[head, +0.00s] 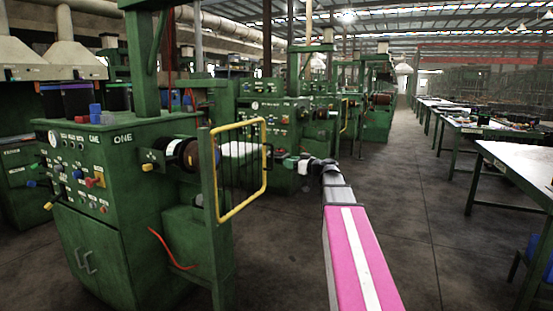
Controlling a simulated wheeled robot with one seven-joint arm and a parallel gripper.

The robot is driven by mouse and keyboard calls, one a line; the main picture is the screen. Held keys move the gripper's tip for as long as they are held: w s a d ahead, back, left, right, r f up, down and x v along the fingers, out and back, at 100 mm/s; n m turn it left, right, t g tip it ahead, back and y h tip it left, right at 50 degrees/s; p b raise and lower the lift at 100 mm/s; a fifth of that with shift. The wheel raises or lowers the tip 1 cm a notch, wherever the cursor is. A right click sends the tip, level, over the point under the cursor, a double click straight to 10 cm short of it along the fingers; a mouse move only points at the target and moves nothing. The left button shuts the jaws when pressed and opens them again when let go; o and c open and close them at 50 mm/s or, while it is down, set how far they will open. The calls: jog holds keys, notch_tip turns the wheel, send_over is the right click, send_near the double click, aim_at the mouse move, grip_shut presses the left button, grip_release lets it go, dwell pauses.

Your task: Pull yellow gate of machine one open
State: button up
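Machine one is the green machine (95,180) at the left, marked "ONE" on its front. Its yellow gate (266,170) is an upright rounded frame with thin dark bars, joined on its left side to a green post (210,200). The gate stands in front of and to the right of the machine's dark and copper rollers. My arm reaches forward from the bottom, and my gripper (290,164) is just right of the gate in the picture. It looks small and dark, and I cannot tell whether its fingers are apart or touch the gate.
More green machines stand in a row behind, one with another yellow gate (345,116). Work tables (525,160) line the right side. A grey floor aisle (405,200) between them is clear. A red hose (170,250) hangs low on machine one.

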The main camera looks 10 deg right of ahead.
aim_at(272, 167)
jog(key=x, duration=1)
jog(key=shift+w+a+r, duration=0.15)
jog(key=shift+w+a, duration=0.1)
jog(key=shift+w, duration=0.1)
grip_shut()
